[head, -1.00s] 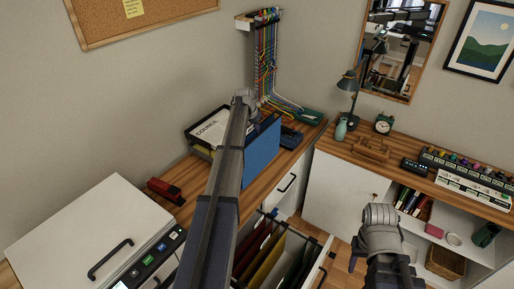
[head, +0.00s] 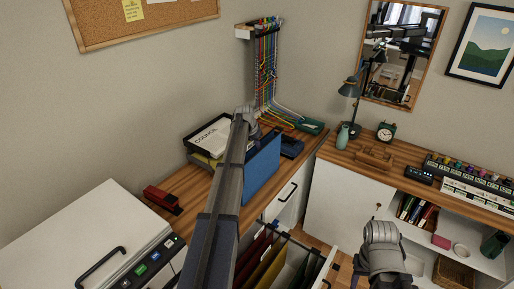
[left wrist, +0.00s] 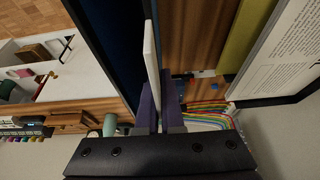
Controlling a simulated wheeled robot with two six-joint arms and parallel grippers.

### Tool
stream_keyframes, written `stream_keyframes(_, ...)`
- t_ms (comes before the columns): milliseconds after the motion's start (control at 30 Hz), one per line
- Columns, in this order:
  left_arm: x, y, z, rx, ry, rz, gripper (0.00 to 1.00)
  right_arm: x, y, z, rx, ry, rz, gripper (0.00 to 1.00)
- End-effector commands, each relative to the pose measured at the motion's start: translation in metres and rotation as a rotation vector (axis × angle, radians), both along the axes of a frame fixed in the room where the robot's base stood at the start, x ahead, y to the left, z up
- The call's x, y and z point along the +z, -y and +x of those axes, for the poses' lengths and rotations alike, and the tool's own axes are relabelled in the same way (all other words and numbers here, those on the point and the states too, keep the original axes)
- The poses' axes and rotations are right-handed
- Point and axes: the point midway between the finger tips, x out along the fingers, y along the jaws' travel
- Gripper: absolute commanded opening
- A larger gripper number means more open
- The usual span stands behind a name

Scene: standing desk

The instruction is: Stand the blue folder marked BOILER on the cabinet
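The blue folder (head: 262,170) is upright at the front of the wooden cabinet top (head: 184,188), beside the document tray. Its marking cannot be read from here. My left gripper (head: 250,128) is at its upper edge, partly hidden by my own arm. In the left wrist view the purple fingers (left wrist: 160,108) are close together on a thin white strip, with the blue folder (left wrist: 108,40) right beside it. I cannot tell whether the folder's bottom edge touches the cabinet top. My right arm's end (head: 382,245) shows low at the right; its fingers are not visible.
A tray with papers (head: 205,135) stands behind the folder. Below is an open drawer (head: 272,262) with hanging folders. A red stapler-like item (head: 162,197) lies left. Colored cables (head: 268,75) hang at the back, and a dark blue item (head: 291,147) lies to the right.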

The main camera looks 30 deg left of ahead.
Motion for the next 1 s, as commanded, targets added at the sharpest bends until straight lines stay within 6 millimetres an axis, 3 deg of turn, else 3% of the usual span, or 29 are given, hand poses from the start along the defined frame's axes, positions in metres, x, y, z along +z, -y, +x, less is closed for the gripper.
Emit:
stream_keyframes(67,-0.004,0.000,0.000,0.000,0.000,0.000,0.00,-0.004,0.000,0.000,0.000,0.000,0.000,0.50)
stream_keyframes(367,-0.003,0.000,0.000,0.000,0.000,0.000,0.34,-0.003,0.000,0.000,0.000,0.000,0.000,0.50)
stream_keyframes(733,0.001,0.000,0.000,0.000,0.000,0.000,0.34,0.001,0.000,0.000,0.000,0.000,0.000,0.50)
stream_keyframes(1000,0.025,0.000,-0.009,0.000,0.000,0.000,0.34,0.025,0.000,0.000,0.000,0.000,0.000,0.50)
